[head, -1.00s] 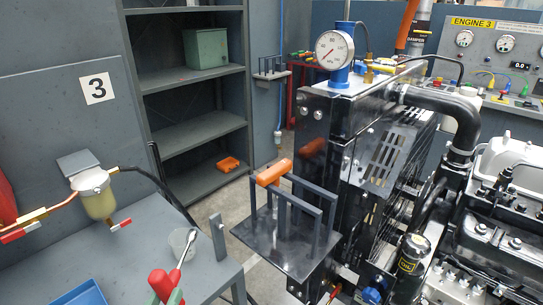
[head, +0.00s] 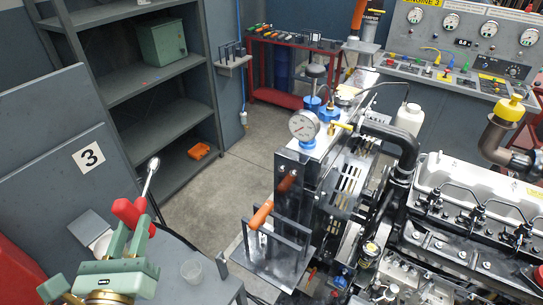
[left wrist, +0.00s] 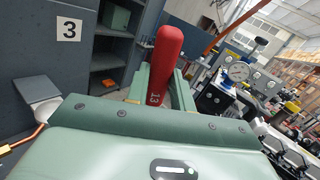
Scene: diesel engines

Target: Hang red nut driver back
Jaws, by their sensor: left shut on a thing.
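The red nut driver (head: 130,211) is in my left gripper (head: 129,226), held by its red handle. Its silver shaft and socket end point up and slightly right in the head view. In the left wrist view its red handle (left wrist: 166,68), marked 13, stands between the green fingers of the left gripper (left wrist: 163,85). A dark rack (head: 273,262) with upright posts is at the front of the engine, right of the gripper and apart from it. An orange-handled tool (head: 262,214) rests across its posts. My right gripper is out of view.
A grey bench (head: 180,278) with a clear cup (head: 191,270) lies under and right of the gripper. Grey shelves (head: 150,87) hold a green box (head: 162,43) and an orange item (head: 199,151). A small wall rack (head: 234,63) is behind. Floor between shelves and engine is clear.

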